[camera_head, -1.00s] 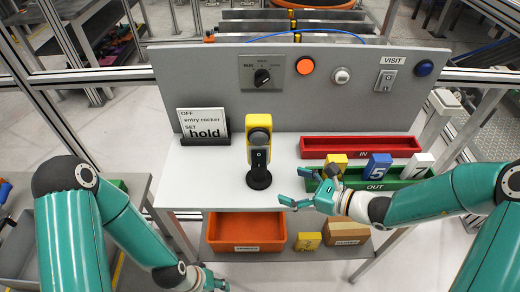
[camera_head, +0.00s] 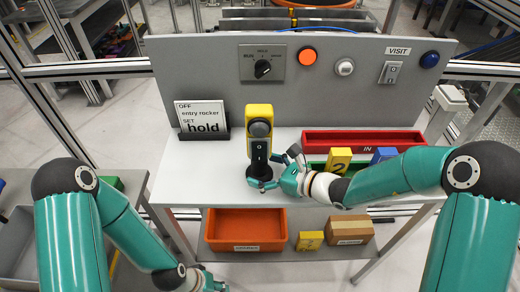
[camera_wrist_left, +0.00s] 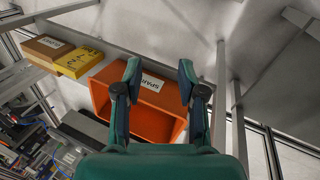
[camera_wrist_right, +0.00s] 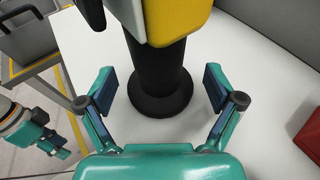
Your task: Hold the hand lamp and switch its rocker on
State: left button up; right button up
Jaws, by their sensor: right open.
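The hand lamp (camera_head: 259,128) stands upright on the white table, with a yellow head and a black handle and base. Its round lens faces me in the head view. In the right wrist view the black handle (camera_wrist_right: 156,72) rises between the fingers. My right gripper (camera_head: 270,172) is open, with its fingers on either side of the lamp's lower handle; I see gaps on both sides, so it is not clamped. It also shows in the right wrist view (camera_wrist_right: 160,92). My left gripper (camera_wrist_left: 160,75) is open and empty, low at the left.
A sign (camera_head: 203,119) stands left of the lamp. A red tray (camera_head: 362,139) and a green tray (camera_head: 316,166) with numbered blocks lie right. A grey panel (camera_head: 210,75) with knob, buttons and a VISIT switch (camera_head: 391,71) stands behind. An orange bin (camera_head: 246,228) is below.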

jog(key=shift+w+a, duration=0.1)
jog(key=shift+c, duration=0.2)
